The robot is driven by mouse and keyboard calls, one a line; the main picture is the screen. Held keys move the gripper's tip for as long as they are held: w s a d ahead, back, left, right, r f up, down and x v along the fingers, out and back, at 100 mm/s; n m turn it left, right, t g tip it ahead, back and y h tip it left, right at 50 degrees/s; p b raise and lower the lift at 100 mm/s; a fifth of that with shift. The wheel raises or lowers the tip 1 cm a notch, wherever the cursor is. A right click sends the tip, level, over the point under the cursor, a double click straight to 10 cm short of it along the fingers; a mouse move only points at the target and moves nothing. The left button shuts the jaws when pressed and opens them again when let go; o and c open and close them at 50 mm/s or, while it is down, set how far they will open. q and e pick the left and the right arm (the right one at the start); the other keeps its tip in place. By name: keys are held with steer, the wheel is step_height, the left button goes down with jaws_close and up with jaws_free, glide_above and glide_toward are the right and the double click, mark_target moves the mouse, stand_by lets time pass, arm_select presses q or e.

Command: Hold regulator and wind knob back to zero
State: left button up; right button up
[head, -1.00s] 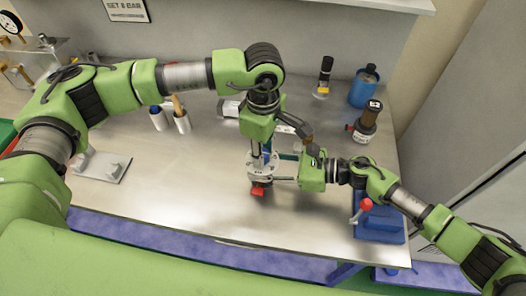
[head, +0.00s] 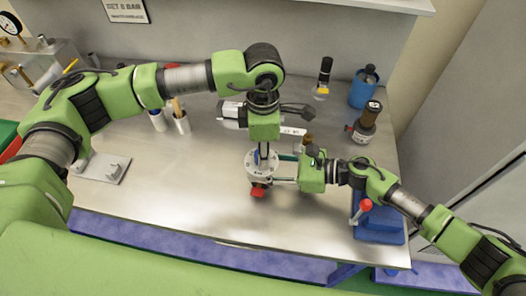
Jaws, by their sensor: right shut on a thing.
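The regulator (head: 252,172) is a round pale metal body with a red part (head: 257,191) at its front, standing over the middle of the bench. My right gripper (head: 282,181) reaches in from the right and is shut on the regulator's side. My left gripper (head: 263,155) points down from above, directly over the regulator's top. A bit of blue, perhaps the knob, shows between its fingers. The fingers and the top overlap in this view, so I cannot tell whether they grip or are apart.
A blue vise-like block (head: 378,226) with a red-tipped lever stands at the right. A dark brown bottle-like part (head: 367,120) and a blue cup (head: 363,90) are at the back right. A pale plate (head: 103,168) lies at the left. The front middle of the bench is clear.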

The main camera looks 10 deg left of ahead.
steer(key=shift+s+d+f, duration=0.1)
steer(key=shift+d+f, duration=0.05)
steer(key=shift+f, duration=0.35)
arm_select(q)
steer(key=o, duration=1.1)
step_height(320, 180, up, 12)
steer(key=shift+s+r, duration=0.1)
arm_select(e)
steer(key=o, duration=1.1)
steer(key=shift+o, duration=0.5)
steer(key=shift+r, duration=0.25)
